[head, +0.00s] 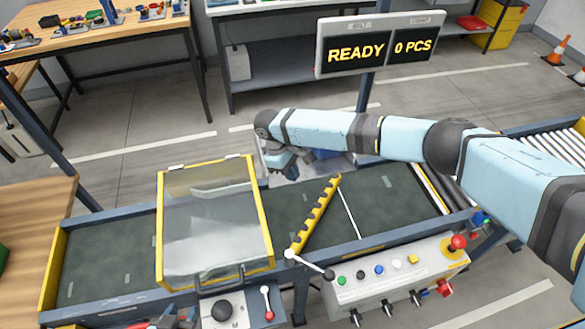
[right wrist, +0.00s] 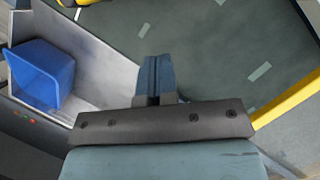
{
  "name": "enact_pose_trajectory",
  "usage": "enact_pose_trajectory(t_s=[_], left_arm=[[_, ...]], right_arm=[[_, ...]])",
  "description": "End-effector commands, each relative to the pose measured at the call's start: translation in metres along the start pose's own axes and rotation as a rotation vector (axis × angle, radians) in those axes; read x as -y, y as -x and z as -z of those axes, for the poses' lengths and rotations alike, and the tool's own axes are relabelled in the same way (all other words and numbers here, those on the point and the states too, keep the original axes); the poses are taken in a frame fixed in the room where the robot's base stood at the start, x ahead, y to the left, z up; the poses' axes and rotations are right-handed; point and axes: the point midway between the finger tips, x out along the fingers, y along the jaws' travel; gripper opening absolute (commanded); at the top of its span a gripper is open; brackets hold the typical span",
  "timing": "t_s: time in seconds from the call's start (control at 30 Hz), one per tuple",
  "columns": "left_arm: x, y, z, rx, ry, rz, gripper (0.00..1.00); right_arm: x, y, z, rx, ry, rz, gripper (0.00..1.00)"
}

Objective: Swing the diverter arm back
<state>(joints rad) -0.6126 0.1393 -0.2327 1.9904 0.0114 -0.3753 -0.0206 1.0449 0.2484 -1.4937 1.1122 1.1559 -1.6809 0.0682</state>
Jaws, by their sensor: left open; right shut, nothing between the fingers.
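The yellow diverter arm (head: 318,212) is a notched bar lying diagonally across the dark conveyor belt (head: 385,205). Its near end is close to a lever (head: 310,266) with a white ball and a black knob at the belt's near edge. My right gripper (head: 284,163) is at the belt's far edge, left of the diverter arm and apart from it. In the right wrist view its fingers (right wrist: 154,78) are together and empty. My left gripper (head: 172,319) is partly cut off at the bottom edge, below the hood; it is open.
A clear hood (head: 213,220) with a yellow frame covers the belt's left part. A control box (head: 395,278) with coloured buttons stands at the near right. A blue bin (right wrist: 42,75) lies beyond the belt. The display (head: 380,45) reads READY, 0 PCS.

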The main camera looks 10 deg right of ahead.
Motion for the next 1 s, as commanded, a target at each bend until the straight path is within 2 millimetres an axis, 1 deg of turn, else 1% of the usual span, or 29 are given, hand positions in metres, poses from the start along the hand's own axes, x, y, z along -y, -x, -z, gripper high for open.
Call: enact_pose_trajectory(t_s=[0.1, 0.27, 0.33, 0.4, 0.53, 0.7, 1.0], left_arm=[[0.002, 0.004, 0.006, -0.003, -0.001, 0.004, 0.43], [0.003, 0.006, 0.010, -0.005, 0.000, 0.008, 0.43], [0.003, 0.011, 0.016, -0.004, 0.000, 0.009, 0.43], [0.004, 0.014, 0.019, -0.005, -0.001, 0.012, 0.43], [0.005, 0.017, 0.022, -0.006, -0.001, 0.015, 0.43], [0.004, 0.018, 0.020, -0.001, 0.003, 0.015, 0.43], [0.004, 0.017, 0.018, 0.002, 0.003, 0.014, 0.43]], right_arm=[[0.000, -0.026, -0.002, 0.004, 0.000, 0.000, 0.00], [0.000, -0.059, -0.001, 0.003, 0.000, 0.000, 0.00], [-0.002, -0.061, -0.013, 0.001, 0.000, -0.001, 0.00], [-0.001, -0.065, -0.023, 0.001, -0.001, -0.001, 0.00], [-0.001, -0.071, -0.033, 0.000, 0.001, 0.000, 0.00], [0.000, -0.075, -0.038, 0.001, 0.000, 0.000, 0.00], [0.000, -0.075, -0.037, 0.000, -0.001, 0.000, 0.00]])
